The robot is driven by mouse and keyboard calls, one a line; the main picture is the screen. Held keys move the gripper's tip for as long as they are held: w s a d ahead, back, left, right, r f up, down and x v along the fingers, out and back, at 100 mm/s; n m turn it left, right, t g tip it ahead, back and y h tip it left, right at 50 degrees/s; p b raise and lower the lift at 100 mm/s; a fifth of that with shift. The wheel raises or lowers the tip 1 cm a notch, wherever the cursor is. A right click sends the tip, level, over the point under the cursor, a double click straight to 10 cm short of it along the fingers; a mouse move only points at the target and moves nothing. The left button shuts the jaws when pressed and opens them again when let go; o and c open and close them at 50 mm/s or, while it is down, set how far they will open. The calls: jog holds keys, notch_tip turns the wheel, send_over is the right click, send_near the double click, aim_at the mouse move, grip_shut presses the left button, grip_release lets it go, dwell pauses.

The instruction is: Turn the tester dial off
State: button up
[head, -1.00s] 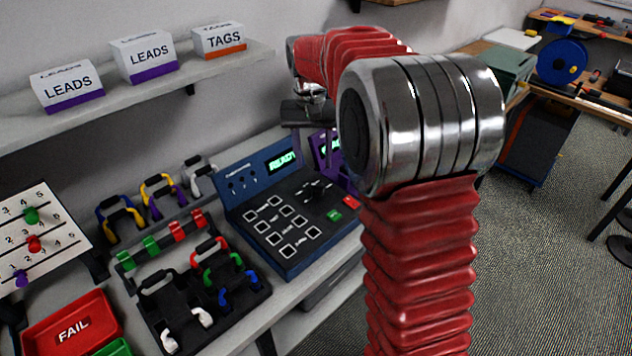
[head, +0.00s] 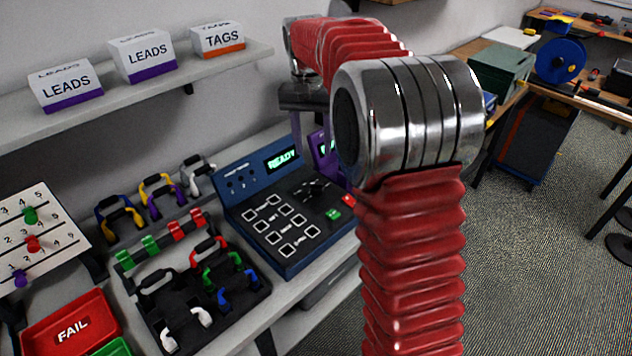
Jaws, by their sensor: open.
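The tester (head: 252,207) is a dark blue console on the bench with several white-outlined square sockets and a lit green READY display (head: 283,160). Its black dial (head: 316,188) is on the right part of the sloping panel, above a green button (head: 333,214) and a red button (head: 348,200). I cannot make out where the dial points. My gripper (head: 312,148) hangs with its fingers down behind and above the dial, apart from it. It is open and holds nothing I can see. My arm hides part of its right side.
A black rack with coloured leads (head: 222,262) stands to the left, with a red FAIL tray (head: 70,328) beyond. A shelf (head: 200,75) with labelled boxes runs above the bench.

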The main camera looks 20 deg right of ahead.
aim_at(315, 183)
jog(key=f, duration=1.2)
jog(key=shift+s+d+f, duration=0.25)
jog(key=shift+d+f, duration=0.05)
jog(key=shift+c, duration=0.3)
jog(key=c, duration=0.9)
jog(key=shift+c, duration=0.2)
jog(key=shift+a+n, duration=0.1)
jog(key=shift+n, duration=0.2)
jog(key=n, duration=0.3)
jog(key=shift+n, duration=0.4)
jog(key=n, duration=0.4)
jog(key=shift+a+n+t, duration=0.1)
jog(key=shift+n+t, duration=0.2)
